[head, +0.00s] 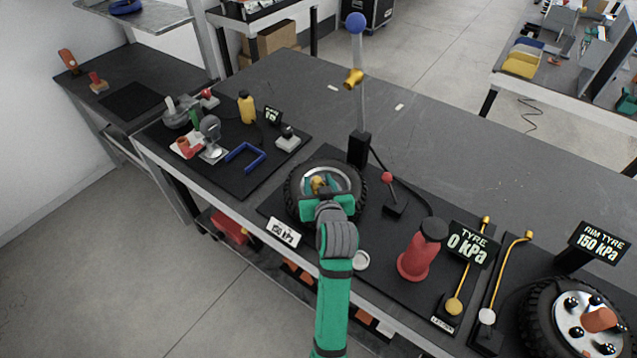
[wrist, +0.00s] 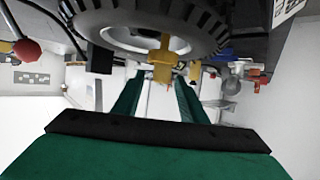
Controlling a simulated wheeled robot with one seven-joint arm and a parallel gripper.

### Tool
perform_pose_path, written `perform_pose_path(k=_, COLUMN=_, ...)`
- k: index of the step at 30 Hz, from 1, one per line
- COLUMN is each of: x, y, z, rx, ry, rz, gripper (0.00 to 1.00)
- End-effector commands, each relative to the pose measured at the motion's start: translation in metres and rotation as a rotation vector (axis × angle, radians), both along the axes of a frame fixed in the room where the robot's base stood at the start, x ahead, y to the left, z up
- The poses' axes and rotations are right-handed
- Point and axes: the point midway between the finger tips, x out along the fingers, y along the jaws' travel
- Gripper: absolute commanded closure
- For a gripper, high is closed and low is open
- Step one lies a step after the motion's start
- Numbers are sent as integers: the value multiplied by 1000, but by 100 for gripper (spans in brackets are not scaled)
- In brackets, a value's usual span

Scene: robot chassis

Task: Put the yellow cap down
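The yellow cap (head: 318,182) shows at the middle of the wheel, between the green fingers of my gripper (head: 319,186). In the wrist view the yellow cap (wrist: 163,58) stands against the wheel hub, just beyond and between the fingertips (wrist: 160,76). My fingers are spread, with a visible gap on the left of the cap, so my gripper looks open. The black tyre (head: 290,190) with its silver rim lies flat on the dark mat. My gripper hides part of the rim and the lower part of the cap.
A post with a blue ball (head: 356,22) and a gold piece (head: 353,79) rises behind the wheel. A red-knobbed lever (head: 388,179), a red cylinder (head: 416,262) and a "TYRE 0 kPa" sign (head: 470,244) stand to the right. The table behind is mostly clear.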

Motion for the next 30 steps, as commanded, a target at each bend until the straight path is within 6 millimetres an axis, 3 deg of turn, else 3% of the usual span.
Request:
perform_pose_path(k=5, x=-9, y=-2, z=6, rx=0, ry=0, rz=-1, gripper=61)
perform_pose_path(k=15, x=-69, y=-10, z=32, rx=0, ry=-2, rz=0, gripper=61)
perform_pose_path(k=22, x=-100, y=-15, z=45, rx=-1, ry=-1, rz=0, gripper=61)
perform_pose_path(k=26, x=-108, y=-15, z=47, rx=1, ry=0, rz=2, gripper=61)
perform_pose_path(k=30, x=-117, y=-14, z=36, rx=7, ry=3, rz=-10, gripper=61)
